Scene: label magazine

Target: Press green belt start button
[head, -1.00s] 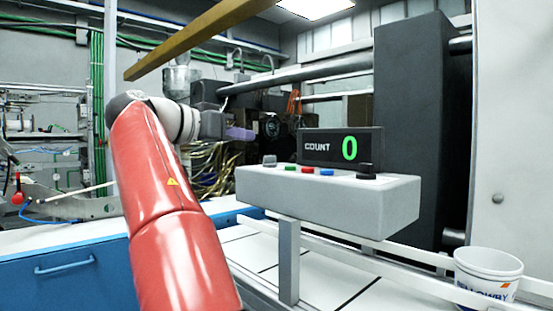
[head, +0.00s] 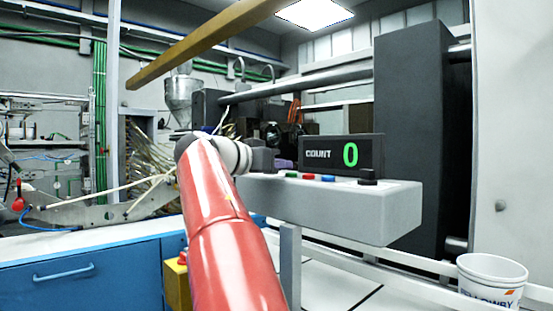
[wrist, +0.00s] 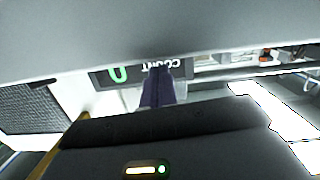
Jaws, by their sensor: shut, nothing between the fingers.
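The green button (head: 291,175) sits on top of the grey control box (head: 330,205), left of the red and blue buttons. My gripper (head: 284,163) is at the left end of the box, beside the green button and slightly above it in the picture. I cannot tell whether it touches the box. In the wrist view its purple fingers (wrist: 157,88) are together and empty, pointing toward the upside-down count display (wrist: 150,72). The green button cannot be made out in the wrist view.
The count display (head: 342,155) stands behind the buttons and reads 0. A red button (head: 308,177), a blue button (head: 328,178) and a black knob (head: 368,176) are on the same box. A white bucket (head: 491,280) stands at the lower right. White rails run below the box.

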